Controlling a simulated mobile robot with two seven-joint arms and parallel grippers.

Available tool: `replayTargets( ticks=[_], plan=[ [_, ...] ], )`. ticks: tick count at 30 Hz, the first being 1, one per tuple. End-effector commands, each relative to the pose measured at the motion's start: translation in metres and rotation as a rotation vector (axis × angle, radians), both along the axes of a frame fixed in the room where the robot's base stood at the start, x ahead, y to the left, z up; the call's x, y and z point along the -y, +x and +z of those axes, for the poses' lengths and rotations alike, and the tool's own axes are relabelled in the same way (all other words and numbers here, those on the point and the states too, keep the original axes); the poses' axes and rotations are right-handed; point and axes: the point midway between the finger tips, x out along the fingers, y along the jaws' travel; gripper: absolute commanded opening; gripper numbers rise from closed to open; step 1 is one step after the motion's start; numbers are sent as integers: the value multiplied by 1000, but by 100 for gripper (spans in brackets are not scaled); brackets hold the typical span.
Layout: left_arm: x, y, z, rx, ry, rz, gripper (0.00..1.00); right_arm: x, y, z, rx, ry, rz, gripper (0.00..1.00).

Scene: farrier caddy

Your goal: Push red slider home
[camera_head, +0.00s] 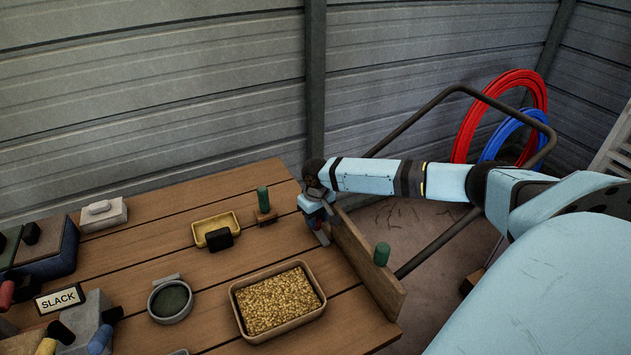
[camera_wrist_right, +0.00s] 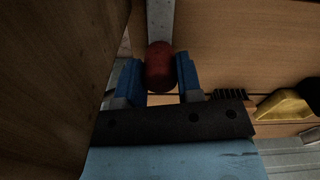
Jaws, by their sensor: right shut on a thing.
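The red slider (camera_wrist_right: 160,66) is a rounded red knob, seen in the right wrist view at the end of a grey metal strip (camera_wrist_right: 160,20). My right gripper (camera_wrist_right: 160,76) has its two blue fingers on either side of the knob and is shut on it. In the head view my right gripper (camera_head: 318,220) is low at the right end of the wooden table (camera_head: 150,228), beside an upright wooden board (camera_head: 365,262). The knob is hidden there; a short piece of the grey strip shows below the fingers. My left gripper is not in view.
Green pegs stand by the board (camera_head: 381,254) and on the table (camera_head: 263,199). A yellow tray (camera_head: 204,238), a bin of grain (camera_head: 240,317) and a round dish (camera_head: 153,309) are to the left. A dark metal frame (camera_head: 420,118) stands behind my right arm.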

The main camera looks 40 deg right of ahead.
Motion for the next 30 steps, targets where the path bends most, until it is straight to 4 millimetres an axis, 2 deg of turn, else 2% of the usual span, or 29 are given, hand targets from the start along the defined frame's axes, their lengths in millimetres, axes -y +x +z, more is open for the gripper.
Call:
replayTargets(
  ticks=[8,9,11,12,20,23,26,30],
  plan=[
    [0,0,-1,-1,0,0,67,-3,-3,-3,-9,3,4,0],
    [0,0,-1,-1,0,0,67,-3,-3,-3,-10,3,4,42],
    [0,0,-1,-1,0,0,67,-3,-3,-3,-9,3,4,56],
    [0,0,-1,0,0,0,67,-3,-3,-3,-8,2,3,59],
    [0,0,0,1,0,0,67,-1,-2,-1,-6,1,2,59],
    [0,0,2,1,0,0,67,-1,-1,6,-4,0,2,59],
    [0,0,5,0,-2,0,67,-1,-1,21,-3,1,2,59],
    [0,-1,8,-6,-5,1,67,-1,-1,52,-2,0,3,59]
  ],
)
